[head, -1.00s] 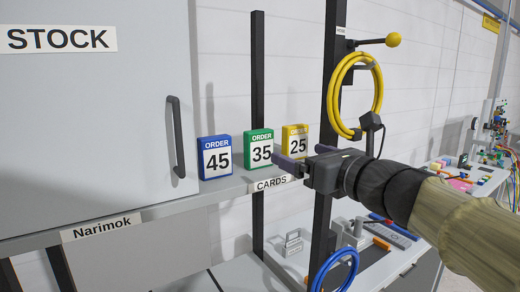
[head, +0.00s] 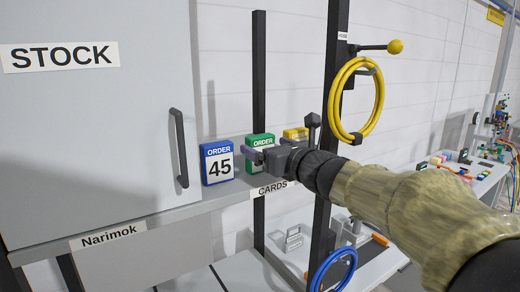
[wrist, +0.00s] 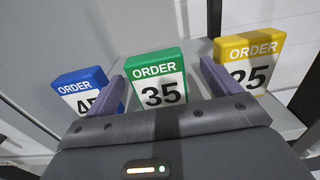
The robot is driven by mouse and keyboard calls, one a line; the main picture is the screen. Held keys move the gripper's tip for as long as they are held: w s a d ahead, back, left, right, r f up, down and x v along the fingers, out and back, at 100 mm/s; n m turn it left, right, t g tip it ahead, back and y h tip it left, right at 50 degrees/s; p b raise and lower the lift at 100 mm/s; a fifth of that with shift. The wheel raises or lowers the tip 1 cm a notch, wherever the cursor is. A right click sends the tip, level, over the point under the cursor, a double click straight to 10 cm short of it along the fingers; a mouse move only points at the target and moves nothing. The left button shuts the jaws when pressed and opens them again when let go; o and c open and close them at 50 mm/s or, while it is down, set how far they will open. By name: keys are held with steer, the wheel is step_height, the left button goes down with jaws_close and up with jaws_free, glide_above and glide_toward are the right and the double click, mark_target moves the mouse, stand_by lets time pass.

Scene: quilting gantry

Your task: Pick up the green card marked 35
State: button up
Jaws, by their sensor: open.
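The green card marked 35 (head: 261,141) stands upright on the shelf, between the blue card marked 45 (head: 217,162) and the yellow card marked 25 (head: 295,133). My gripper (head: 262,157) is open in front of it and hides much of its face in the head view. In the wrist view the green card (wrist: 158,79) shows between the two purple fingers of my gripper (wrist: 166,85), with the blue card (wrist: 80,88) to the left and the yellow card (wrist: 249,60) to the right. I cannot tell whether the fingers reach past the card's face.
A grey stock cabinet (head: 95,110) with a black handle stands left of the cards. The shelf edge carries a "CARDS" label (head: 272,188). A black post (head: 258,80) rises behind the green card. A yellow cable coil (head: 335,100) hangs on the rack to the right.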

mark_target(263, 145)
steer(key=shift+s+d+r, duration=0.1)
steer(key=shift+s, duration=0.05)
steer(key=p+x, duration=0.3)
steer(key=x, duration=0.1)
steer(key=shift+a, duration=0.4)
steer(key=shift+w+a, duration=0.2)
steer(key=shift+w, duration=0.35)
steer(key=shift+s, duration=0.15)
steer(key=shift+c, duration=0.4)
steer(key=c, duration=1)
